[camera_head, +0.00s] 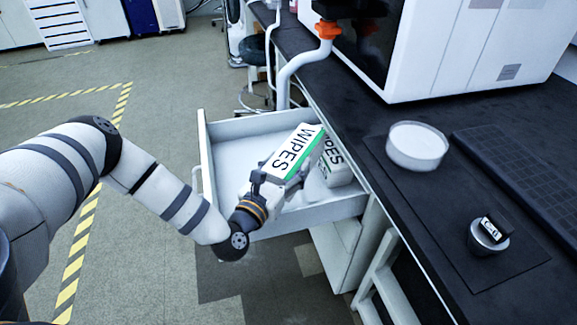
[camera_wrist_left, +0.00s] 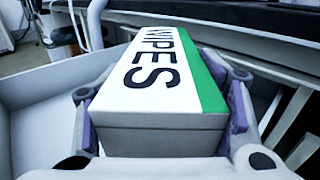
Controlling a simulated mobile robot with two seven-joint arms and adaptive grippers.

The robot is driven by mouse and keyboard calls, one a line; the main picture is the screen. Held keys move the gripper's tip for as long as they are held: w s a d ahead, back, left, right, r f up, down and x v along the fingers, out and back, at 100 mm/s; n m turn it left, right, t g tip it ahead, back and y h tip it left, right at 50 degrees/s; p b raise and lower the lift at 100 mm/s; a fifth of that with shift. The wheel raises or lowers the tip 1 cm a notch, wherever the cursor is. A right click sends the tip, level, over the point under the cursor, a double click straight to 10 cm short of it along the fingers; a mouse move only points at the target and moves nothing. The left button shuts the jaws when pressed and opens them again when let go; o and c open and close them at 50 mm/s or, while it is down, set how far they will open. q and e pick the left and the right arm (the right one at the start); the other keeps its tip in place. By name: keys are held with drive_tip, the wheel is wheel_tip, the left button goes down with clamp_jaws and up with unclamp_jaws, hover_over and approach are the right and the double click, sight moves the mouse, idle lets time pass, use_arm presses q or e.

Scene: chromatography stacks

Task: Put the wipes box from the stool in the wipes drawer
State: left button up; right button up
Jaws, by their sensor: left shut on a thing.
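The wipes box (camera_head: 291,155) is white with a green stripe and black "WIPES" lettering. My left gripper (camera_head: 279,186) is shut on it and holds it tilted over the open wipes drawer (camera_head: 204,154). In the left wrist view, the wipes box (camera_wrist_left: 160,85) sits between the two purple-padded fingers of my left gripper (camera_wrist_left: 160,135). A second box lettered "WIPES" (camera_head: 337,165) stands in the drawer at its right side, partly hidden behind the held box. Whether the held box touches the drawer floor cannot be told. My right gripper is not in view.
A stool (camera_head: 262,85) stands behind the drawer. The drawer's left part is empty.

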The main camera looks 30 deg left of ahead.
use_arm(q)
drive_tip(key=shift+r, duration=0.2)
drive_tip(key=shift+f, duration=0.65)
drive_tip(key=o, duration=1.5)
drive_tip(key=shift+c, duration=0.2)
drive_tip(key=shift+r, duration=0.1)
drive_tip(key=shift+s+d+r, duration=0.1)
drive_tip(key=shift+s+r, duration=0.5)
drive_tip(key=shift+s, duration=0.1)
drive_tip(key=s+d, duration=0.1)
drive_tip(key=s, duration=0.9)
drive_tip(key=shift+s, duration=0.3)
drive_tip(key=shift+d, duration=0.1)
